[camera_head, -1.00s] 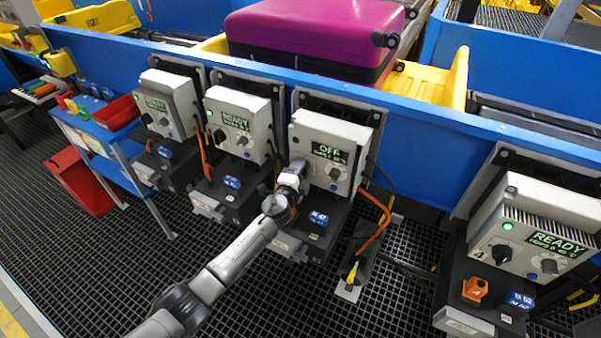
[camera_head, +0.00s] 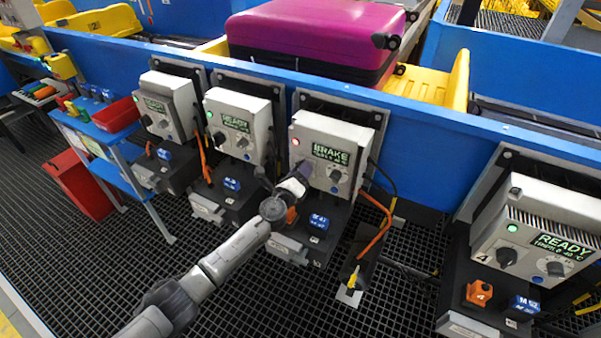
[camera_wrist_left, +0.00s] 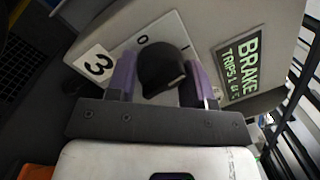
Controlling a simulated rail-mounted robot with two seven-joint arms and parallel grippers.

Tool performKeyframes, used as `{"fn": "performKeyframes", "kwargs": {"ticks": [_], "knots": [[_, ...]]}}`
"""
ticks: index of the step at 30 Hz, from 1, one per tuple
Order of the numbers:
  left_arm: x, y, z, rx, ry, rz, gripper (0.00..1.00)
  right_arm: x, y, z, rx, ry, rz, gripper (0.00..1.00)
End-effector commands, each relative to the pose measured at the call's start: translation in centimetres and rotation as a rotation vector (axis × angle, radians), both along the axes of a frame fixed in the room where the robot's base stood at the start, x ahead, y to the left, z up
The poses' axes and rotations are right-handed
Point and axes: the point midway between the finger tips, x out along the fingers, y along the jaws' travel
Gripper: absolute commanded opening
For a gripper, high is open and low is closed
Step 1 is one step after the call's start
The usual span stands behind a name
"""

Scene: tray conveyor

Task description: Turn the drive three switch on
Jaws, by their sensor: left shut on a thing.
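The drive three box (camera_head: 331,142) is a light grey unit on the blue conveyor side. Its display (camera_head: 330,154) reads BRAKE and its small lamp shows reddish. In the left wrist view the black rotary switch (camera_wrist_left: 160,72) sits beside a "3" label (camera_wrist_left: 98,63), with "0" and "I" marks above it. My left gripper (camera_head: 300,172) is at the box's lower left front. In the left wrist view the purple fingers of my left gripper (camera_wrist_left: 158,80) are shut on the switch, one on each side. In the head view the gripper hides the switch. My right gripper is not in view.
Similar drive boxes reading READY stand to the left (camera_head: 238,125) and right (camera_head: 540,235). Below drive three is a dark housing with a blue tag (camera_head: 318,222). An orange cable (camera_head: 378,228) hangs at its right. A magenta suitcase (camera_head: 310,35) lies on the conveyor above.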

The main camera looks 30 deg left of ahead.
Motion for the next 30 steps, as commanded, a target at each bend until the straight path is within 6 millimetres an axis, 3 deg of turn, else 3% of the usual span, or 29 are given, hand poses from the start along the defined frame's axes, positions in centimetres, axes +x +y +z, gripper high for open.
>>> {"fn": "performKeyframes", "kwargs": {"ticks": [12,29,30], "knots": [[0.01,0.06,0.05,0.168,0.003,0.0,0.24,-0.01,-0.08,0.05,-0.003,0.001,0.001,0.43],[0.01,0.03,0.04,0.194,0.003,-0.001,0.24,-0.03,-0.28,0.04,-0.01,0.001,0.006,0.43],[0.01,0.04,0.03,0.194,0.003,-0.001,0.49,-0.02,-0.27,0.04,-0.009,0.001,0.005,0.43]]}}
